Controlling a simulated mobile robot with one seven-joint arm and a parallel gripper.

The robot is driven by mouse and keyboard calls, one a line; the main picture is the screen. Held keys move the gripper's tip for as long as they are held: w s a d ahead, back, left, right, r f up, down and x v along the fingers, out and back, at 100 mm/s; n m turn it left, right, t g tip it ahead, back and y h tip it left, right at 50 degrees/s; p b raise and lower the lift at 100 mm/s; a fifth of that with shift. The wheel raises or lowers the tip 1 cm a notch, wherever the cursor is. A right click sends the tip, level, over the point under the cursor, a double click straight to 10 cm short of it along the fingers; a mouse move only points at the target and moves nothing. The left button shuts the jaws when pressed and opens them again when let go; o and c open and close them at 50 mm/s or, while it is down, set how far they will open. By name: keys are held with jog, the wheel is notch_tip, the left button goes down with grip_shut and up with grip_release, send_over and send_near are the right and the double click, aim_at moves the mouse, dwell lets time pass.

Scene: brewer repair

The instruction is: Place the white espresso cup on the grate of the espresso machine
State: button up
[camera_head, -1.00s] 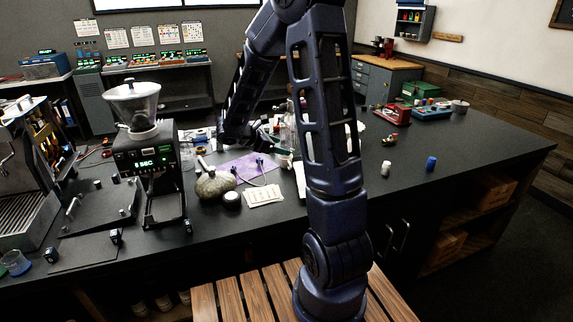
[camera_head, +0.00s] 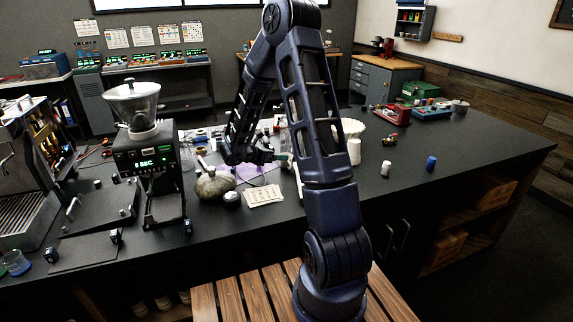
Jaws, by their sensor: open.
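The espresso machine (camera_head: 38,160) stands at the left edge, cut off by the frame; its ribbed metal grate (camera_head: 18,216) is low at its front. My gripper (camera_head: 270,158) is over the middle of the counter, above the purple cloth, far right of the machine. It is small and dark; it is open and I see nothing held. I cannot pick out the white espresso cup for certain. Small white items show: an upright white container (camera_head: 354,151) right of my arm and a small white piece (camera_head: 386,168) farther right. My arm hides part of the counter.
A black grinder (camera_head: 147,160) with a clear hopper stands between the machine and my gripper. A stone-like round object (camera_head: 214,185), paper cards (camera_head: 264,196) and a purple cloth (camera_head: 246,172) lie beside it. A blue item (camera_head: 431,163) is at right. The right counter is mostly clear.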

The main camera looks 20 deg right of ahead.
aim_at(290, 157)
jog(key=shift+f+x, duration=0.15)
jog(key=shift+x, duration=1.2)
jog(key=shift+f+x, duration=0.15)
jog(key=shift+x, duration=1.15)
jog(key=shift+s, duration=0.1)
jog(key=shift+c, duration=0.3)
jog(key=c, duration=1.1)
notch_tip(290, 157, up, 20)
jog(key=shift+r, duration=0.1)
notch_tip(290, 157, down, 20)
jog(key=shift+f, duration=0.1)
